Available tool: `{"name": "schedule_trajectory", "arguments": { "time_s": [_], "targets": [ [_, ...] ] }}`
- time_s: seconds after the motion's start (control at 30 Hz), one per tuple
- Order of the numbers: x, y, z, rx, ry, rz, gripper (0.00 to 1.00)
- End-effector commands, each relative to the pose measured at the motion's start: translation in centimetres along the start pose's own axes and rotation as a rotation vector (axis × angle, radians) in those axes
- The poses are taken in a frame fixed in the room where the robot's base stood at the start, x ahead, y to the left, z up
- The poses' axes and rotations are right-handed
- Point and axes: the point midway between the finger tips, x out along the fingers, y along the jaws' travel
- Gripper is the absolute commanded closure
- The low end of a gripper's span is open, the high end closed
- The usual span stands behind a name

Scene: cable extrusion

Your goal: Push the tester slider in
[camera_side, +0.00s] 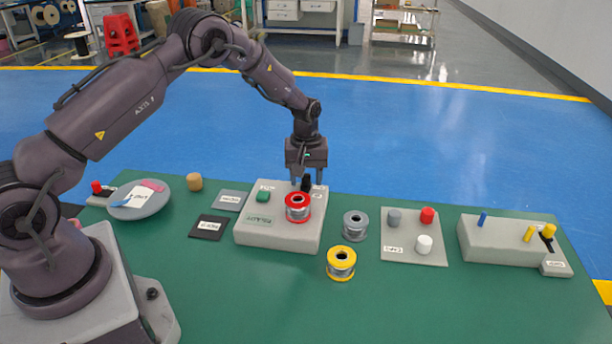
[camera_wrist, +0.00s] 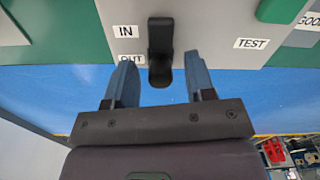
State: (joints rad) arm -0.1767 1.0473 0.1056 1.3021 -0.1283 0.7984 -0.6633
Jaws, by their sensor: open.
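The tester (camera_side: 280,238) is a light grey box in the middle of the green table, with a red-rimmed spool (camera_side: 298,208) on top. Its black slider (camera_wrist: 160,45) shows in the wrist view beside the labels IN and OUT, with its thick end by OUT, at the box edge. In the side view the slider (camera_side: 306,185) is partly hidden behind the spool. My gripper (camera_side: 307,180) points down at the back of the tester. In the wrist view my gripper (camera_wrist: 158,65) is open, with one finger on each side of the slider and visible gaps between.
A green button (camera_side: 263,196) sits on the tester. A grey spool (camera_side: 355,226) and a yellow spool (camera_side: 341,263) stand to its right. Further right are a plate with pegs (camera_side: 412,253) and a long grey block (camera_side: 495,246). The front of the table is clear.

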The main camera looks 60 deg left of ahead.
Motion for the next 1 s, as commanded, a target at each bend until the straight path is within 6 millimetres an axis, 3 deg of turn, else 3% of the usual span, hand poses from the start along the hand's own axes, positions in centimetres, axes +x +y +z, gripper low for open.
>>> {"name": "schedule_trajectory", "arguments": {
  "time_s": [0.07,0.27,0.47,0.7,1.0],
  "targets": [
    [0.0,0.0,0.0,0.0,0.0,0.0,0.53],
    [0.0,0.0,0.0,0.0,0.0,0.0,0.99],
    [0.0,-0.1,0.4,0.001,-0.001,-0.001,1.0],
    [-0.1,-0.5,2.7,0.002,0.0,-0.001,1.0],
    [-0.1,-0.7,3.2,0.001,-0.007,-0.004,1.0]
  ]
}}
